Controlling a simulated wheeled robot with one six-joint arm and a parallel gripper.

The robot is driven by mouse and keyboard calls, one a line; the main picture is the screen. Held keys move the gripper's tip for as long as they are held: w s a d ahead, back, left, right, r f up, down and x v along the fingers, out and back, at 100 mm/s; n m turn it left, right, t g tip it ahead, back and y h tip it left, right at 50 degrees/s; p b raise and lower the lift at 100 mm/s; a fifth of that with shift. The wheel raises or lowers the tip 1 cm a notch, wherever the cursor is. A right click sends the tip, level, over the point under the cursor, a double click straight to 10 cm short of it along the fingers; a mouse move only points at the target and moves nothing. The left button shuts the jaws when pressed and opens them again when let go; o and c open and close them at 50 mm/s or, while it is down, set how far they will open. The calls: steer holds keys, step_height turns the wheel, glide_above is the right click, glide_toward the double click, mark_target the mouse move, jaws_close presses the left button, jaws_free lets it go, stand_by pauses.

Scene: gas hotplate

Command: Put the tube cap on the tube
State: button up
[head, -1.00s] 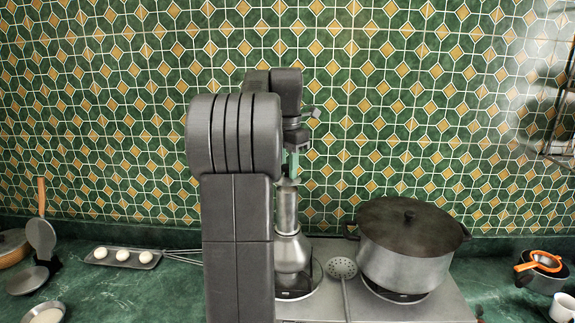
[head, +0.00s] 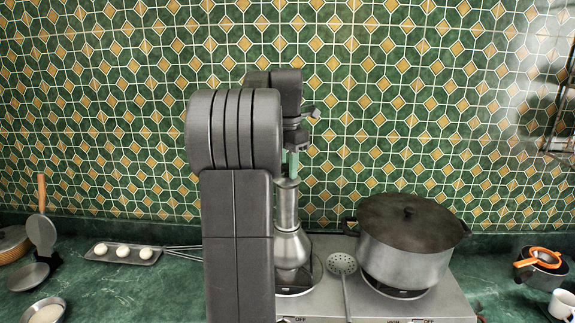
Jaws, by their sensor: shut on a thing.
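My gripper (head: 293,160) is partly hidden behind my own arm and points down, with pale green fingers. It is shut on what looks like the small grey metal cap (head: 287,182), which is mostly hidden and very small in the picture. The cap is at the upper end of the upright silver tube (head: 286,208). I cannot tell whether it is seated on the tube or just above it. The tube rises from a silver bell-shaped vessel (head: 292,250) on the left burner. My arm hides the left side of the tube and vessel.
A large lidded pot (head: 405,257) stands on the right burner of the hotplate (head: 440,305). A skimmer (head: 343,266) lies between the burners. A tray with eggs (head: 102,256) is at left, and a small dark pot (head: 541,277) is at far right.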

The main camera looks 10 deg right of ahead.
mark_target(287, 166)
steer(key=shift+f, duration=0.55)
steer(key=o, duration=1)
steer(key=shift+o, duration=0.2)
steer(key=shift+r, duration=0.1)
step_height(287, 166, up, 12)
steer(key=p, duration=0.1)
steer(key=shift+f, duration=0.2)
step_height(287, 166, down, 12)
steer(key=shift+r+b, duration=0.1)
steer(key=shift+b, duration=0.55)
steer(key=shift+r, duration=0.5)
